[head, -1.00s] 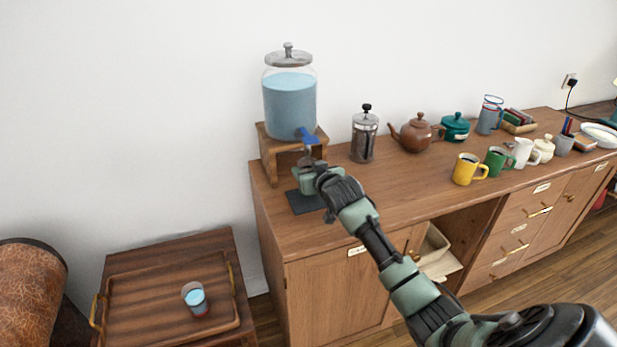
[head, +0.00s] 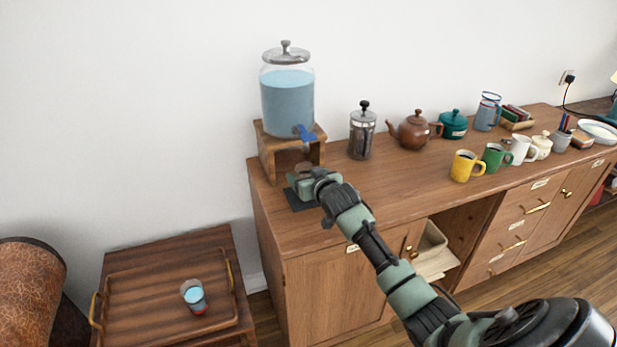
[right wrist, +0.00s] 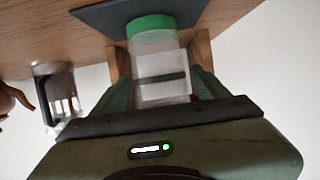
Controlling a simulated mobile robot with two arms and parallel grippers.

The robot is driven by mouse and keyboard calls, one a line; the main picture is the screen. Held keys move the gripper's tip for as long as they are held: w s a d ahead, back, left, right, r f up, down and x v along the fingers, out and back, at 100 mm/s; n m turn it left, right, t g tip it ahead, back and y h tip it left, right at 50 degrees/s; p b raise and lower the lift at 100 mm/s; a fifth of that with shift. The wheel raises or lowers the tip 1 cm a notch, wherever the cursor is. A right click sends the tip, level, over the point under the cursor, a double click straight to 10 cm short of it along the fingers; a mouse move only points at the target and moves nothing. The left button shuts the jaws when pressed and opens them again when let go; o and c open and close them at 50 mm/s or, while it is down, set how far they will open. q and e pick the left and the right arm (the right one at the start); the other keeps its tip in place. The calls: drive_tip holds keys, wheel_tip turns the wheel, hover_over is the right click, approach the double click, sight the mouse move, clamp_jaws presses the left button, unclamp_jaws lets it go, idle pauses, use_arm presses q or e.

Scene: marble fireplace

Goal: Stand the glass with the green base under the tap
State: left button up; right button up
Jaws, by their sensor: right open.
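The glass with the green base (right wrist: 163,62) shows in the right wrist view, its green base against the dark mat (right wrist: 100,17). It stands between the two fingers of my right gripper (right wrist: 160,92), which is open around it. In the head view my right gripper (head: 300,185) is low over the mat (head: 297,203), in front of the wooden stand and below the blue tap (head: 304,135). There the gripper and my wrist hide most or all of the glass. The tap belongs to the water dispenser (head: 287,100). My left gripper is not in view.
Another glass with a red base (head: 193,296) stands on the wooden tray (head: 130,330) at lower left. A French press (head: 362,135) stands right of the stand (head: 268,158). A teapot (head: 411,132), a yellow mug (head: 465,167) and other crockery are farther right. The cabinet top's front middle is clear.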

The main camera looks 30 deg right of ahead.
drive_tip(key=v, duration=1.2)
drive_tip(key=shift+r, duration=0.1)
